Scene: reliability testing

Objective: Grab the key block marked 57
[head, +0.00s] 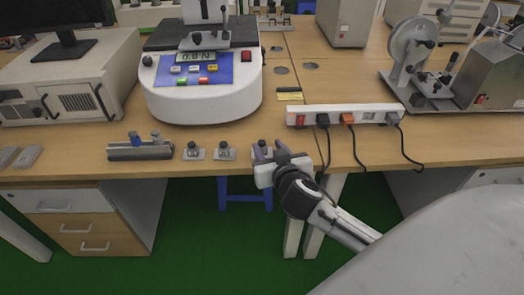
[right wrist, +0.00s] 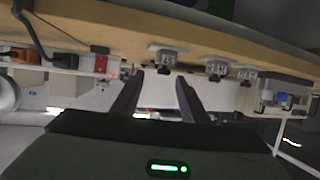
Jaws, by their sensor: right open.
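Three small grey metal key blocks with dark knobs stand in a row along the table's front edge in the head view: a left one (head: 193,152), a middle one (head: 224,152) and a right one (head: 262,147). Their markings are too small to read, so I cannot tell which is 57. My right gripper (head: 270,154) is open and empty at the front edge, by the right block and partly covering it. In the upside-down right wrist view, the nearest block (right wrist: 165,58) shows just beyond the two spread fingers (right wrist: 156,78). My left gripper is not in view.
A metal fixture with a blue knob (head: 140,149) lies left of the blocks. A white test machine (head: 203,98) stands behind them. A power strip (head: 345,115) with hanging cables is to the right. The front table edge is close below my gripper.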

